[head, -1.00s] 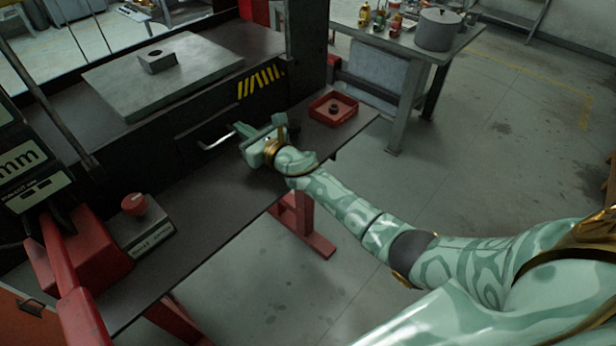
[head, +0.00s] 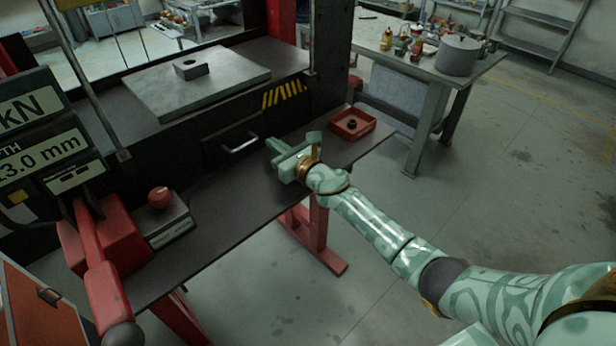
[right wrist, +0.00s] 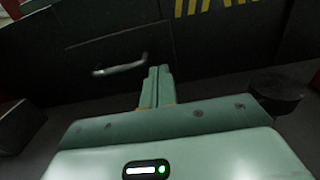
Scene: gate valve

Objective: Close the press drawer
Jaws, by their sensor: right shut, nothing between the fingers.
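The press drawer (head: 215,150) is a dark panel low in the black press body. Its pale bar handle (head: 240,144) sticks out from the front. The drawer front looks close to flush with the press; I cannot tell whether a small gap is left. My right gripper (head: 272,146) is shut and empty, just right of the handle and apart from it, above the dark bench ledge. In the right wrist view the shut fingers (right wrist: 158,84) point toward the drawer front (right wrist: 125,55), with the handle (right wrist: 120,69) left of them. My left gripper is out of view.
A red tray (head: 352,124) sits on the ledge's right end. A control box with a red button (head: 159,197) and a red lever (head: 95,265) stand at left. A grey plate (head: 190,82) lies above the drawer. A dark round object (right wrist: 277,88) is right of my fingers.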

